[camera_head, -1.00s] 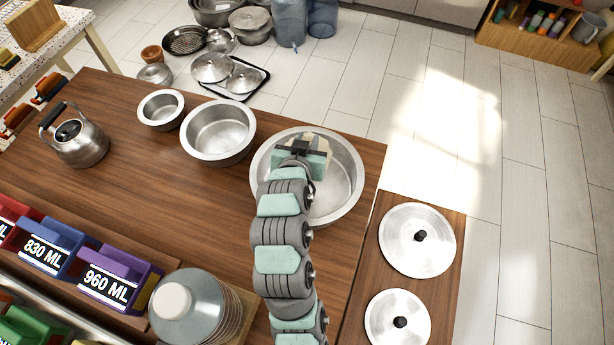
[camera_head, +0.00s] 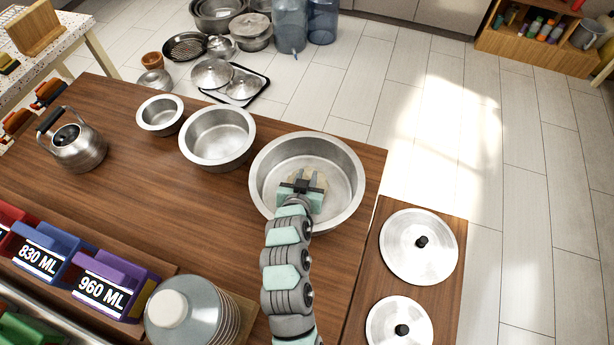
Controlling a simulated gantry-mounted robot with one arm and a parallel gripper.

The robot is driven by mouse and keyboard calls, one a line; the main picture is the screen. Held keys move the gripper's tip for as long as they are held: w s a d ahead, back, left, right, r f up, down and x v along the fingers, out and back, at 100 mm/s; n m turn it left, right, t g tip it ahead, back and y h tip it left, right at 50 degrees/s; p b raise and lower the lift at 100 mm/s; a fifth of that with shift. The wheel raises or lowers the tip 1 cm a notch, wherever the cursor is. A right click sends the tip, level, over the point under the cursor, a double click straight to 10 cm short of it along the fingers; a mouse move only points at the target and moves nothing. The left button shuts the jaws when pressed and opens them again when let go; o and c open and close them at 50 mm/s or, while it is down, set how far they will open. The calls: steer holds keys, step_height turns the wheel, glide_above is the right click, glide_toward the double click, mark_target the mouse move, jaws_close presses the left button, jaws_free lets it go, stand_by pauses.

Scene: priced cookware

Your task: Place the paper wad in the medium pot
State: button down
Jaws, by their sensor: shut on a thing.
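Three steel pots stand in a row on the wooden counter: the small pot (camera_head: 160,130), the medium pot (camera_head: 217,150) and the large pot (camera_head: 350,165) at the right. My gripper (camera_head: 305,184) is over the inside of the large pot, shut on a pale beige thing, which looks like the paper wad (camera_head: 302,175). The wad is mostly hidden by the gripper, and I cannot tell whether it touches the pot's floor. The medium pot is open and looks empty, to the left of my gripper.
A kettle (camera_head: 76,143) stands at the counter's left. Two lids (camera_head: 420,262) lie on a board at the right. The counter before the pots (camera_head: 190,205) is clear.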

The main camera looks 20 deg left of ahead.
steer(key=shift+f, duration=0.1)
steer(key=shift+f+b, duration=0.35)
steer(key=shift+f, duration=0.2)
steer(key=c, duration=1.2)
jaws_free()
steer(key=shift+r, duration=0.15)
